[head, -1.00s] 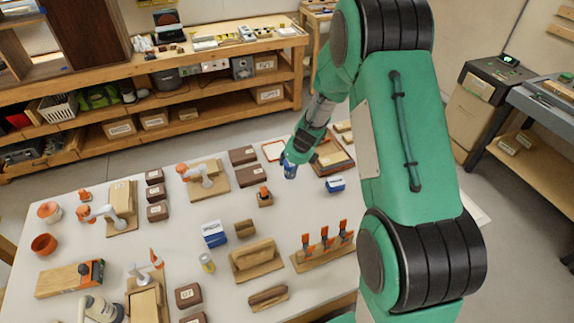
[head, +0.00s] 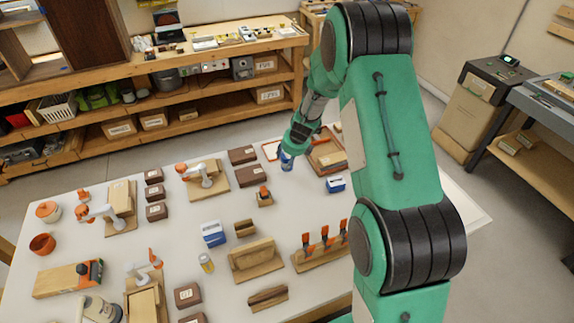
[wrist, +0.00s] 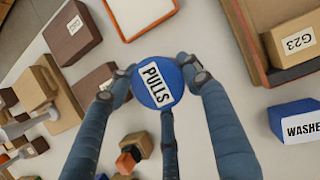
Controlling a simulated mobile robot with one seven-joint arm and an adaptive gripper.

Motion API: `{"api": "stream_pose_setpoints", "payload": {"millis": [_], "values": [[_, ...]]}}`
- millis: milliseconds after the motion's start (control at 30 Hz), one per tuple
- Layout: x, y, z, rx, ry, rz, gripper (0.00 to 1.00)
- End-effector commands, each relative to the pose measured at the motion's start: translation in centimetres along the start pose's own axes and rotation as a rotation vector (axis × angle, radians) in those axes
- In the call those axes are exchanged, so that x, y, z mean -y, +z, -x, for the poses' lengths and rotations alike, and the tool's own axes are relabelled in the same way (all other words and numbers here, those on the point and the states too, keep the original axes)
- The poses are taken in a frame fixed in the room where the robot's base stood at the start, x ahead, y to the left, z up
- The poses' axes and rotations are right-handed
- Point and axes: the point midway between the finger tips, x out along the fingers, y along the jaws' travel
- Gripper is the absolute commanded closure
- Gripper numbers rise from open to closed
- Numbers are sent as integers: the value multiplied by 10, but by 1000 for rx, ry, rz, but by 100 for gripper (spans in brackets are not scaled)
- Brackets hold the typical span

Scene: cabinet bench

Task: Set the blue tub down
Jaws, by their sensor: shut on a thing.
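The blue tub (wrist: 157,82) has a round blue lid with a white label reading PULLS. In the wrist view it sits between the fingers of my gripper (wrist: 160,86), which is shut on it. In the head view my gripper (head: 288,156) holds the tub (head: 287,163) over the far part of the white table (head: 300,200). It is near the orange-edged tray. I cannot tell whether the tub's base touches the table.
The orange-edged tray (wrist: 143,12) lies beyond the tub. Brown boxes (head: 249,176) stand to the left, and a wooden block with an orange clamp (head: 264,198) is nearer. A blue WASHERS box (head: 335,185) and a wooden tray (head: 325,158) are right. Bare table shows between them.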

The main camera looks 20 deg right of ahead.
Motion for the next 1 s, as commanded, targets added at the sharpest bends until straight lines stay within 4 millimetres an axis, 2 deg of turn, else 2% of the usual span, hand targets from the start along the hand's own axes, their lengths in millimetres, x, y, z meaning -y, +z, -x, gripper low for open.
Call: {"api": "stream_pose_setpoints", "payload": {"millis": [33, 200, 700, 733, 800, 833, 1000], "values": [[0, -4, -8, -1, 1, 0, 82], [0, -10, -23, -1, 0, -2, 82], [0, -11, -27, 0, 0, -1, 82], [0, -11, -27, 0, 0, -1, 49], [0, -11, -27, 0, 0, -1, 36], [0, -11, -27, 0, 0, -1, 32], [0, -11, -27, 0, 0, -1, 32]]}}
